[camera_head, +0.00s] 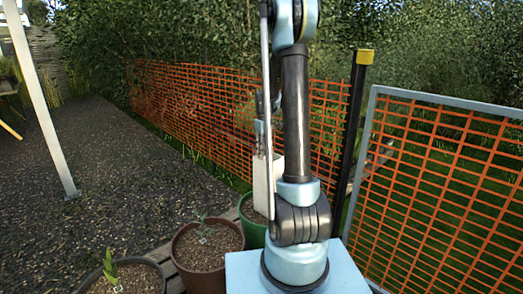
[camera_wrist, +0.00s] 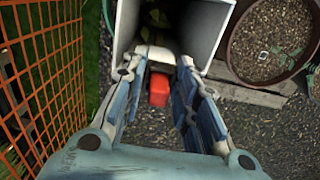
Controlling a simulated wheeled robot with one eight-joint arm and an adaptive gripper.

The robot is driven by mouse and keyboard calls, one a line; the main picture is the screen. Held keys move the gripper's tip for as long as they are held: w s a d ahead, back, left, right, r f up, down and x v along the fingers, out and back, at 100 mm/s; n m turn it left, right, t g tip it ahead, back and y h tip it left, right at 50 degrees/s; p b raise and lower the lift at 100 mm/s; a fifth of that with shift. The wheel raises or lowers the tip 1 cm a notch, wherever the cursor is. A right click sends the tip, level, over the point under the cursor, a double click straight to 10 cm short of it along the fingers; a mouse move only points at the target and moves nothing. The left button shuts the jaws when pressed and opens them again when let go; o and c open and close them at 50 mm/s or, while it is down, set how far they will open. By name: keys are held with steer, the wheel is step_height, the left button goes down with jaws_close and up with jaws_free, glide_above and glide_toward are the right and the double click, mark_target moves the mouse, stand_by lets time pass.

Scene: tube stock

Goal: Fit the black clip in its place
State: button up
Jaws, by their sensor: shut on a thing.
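My gripper (camera_wrist: 157,68) is closed in around a small red piece (camera_wrist: 158,90) with a pale part beyond it, in the wrist view. The red piece looks like a clip; I see no black clip. The fingertips are at the near rim of a white square tube (camera_wrist: 212,40), with leaves inside it. They hide part of the rim, so I cannot tell whether the held piece touches the tube. In the head view my gripper (camera_head: 261,130) is just above the tube (camera_head: 262,190), partly behind my arm.
Brown pots (camera_head: 206,248) stand left of my arm, and a green pot (camera_head: 250,222) is behind it. Orange mesh fencing (camera_head: 205,105) and a black post with a yellow cap (camera_head: 363,57) stand behind and to the right. Open gravel (camera_head: 120,170) lies left.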

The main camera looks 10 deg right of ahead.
steer(key=o, duration=0.7)
steer(key=shift+o, duration=0.2)
step_height(320, 180, up, 12)
stand_by(0.4)
steer(key=shift+f, duration=0.15)
